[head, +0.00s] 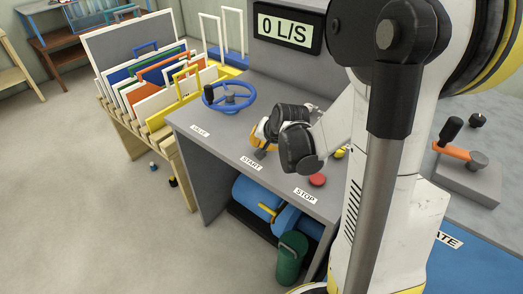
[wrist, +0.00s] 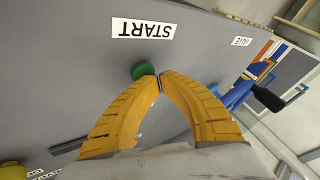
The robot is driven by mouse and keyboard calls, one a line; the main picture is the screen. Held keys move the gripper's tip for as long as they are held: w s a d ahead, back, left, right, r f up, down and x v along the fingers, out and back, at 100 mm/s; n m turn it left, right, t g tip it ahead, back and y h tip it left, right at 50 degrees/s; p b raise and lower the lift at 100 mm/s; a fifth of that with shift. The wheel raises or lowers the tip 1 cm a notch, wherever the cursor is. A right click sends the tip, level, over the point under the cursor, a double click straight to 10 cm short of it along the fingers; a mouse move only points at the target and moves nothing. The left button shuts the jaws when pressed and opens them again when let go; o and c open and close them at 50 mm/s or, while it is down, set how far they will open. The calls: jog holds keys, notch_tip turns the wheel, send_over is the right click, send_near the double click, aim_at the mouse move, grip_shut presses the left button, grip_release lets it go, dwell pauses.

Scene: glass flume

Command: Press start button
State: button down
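The green start button (wrist: 143,70) shows in the wrist view on the grey desk, just beside the START label (wrist: 143,28). My gripper (wrist: 158,77) has its two yellow fingers closed tip to tip, with nothing between them. The tips overlap the button's lower right edge in the picture; I cannot tell whether they touch it. In the head view my gripper (head: 259,150) is low over the desk behind the START label (head: 251,163), and the green button is hidden there.
A red button (head: 317,180) sits by the STOP label (head: 305,196). A yellow knob (head: 340,153) is behind it. A blue handwheel (head: 229,96) stands at the desk's left. The display (head: 287,28) reads 0 L/S. A rack of panels (head: 150,75) is further left.

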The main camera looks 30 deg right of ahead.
dwell(0.3)
jog(key=shift+r+p, duration=0.7)
jog(key=shift+r, duration=0.2)
notch_tip(320, 180, up, 6)
jog(key=p, duration=0.4)
jog(key=shift+p, duration=0.3)
jog(key=s+a+r+n, duration=0.5)
jog(key=s+a, duration=0.2)
jog(key=s, duration=0.2)
jog(key=s+a+r+n, duration=0.4)
jog(key=s+a, duration=0.4)
jog(key=s, duration=0.2)
jog(key=shift+a+r+n+y, duration=0.15)
jog(key=shift+r+n+y, duration=0.2)
jog(key=shift+r, duration=0.35)
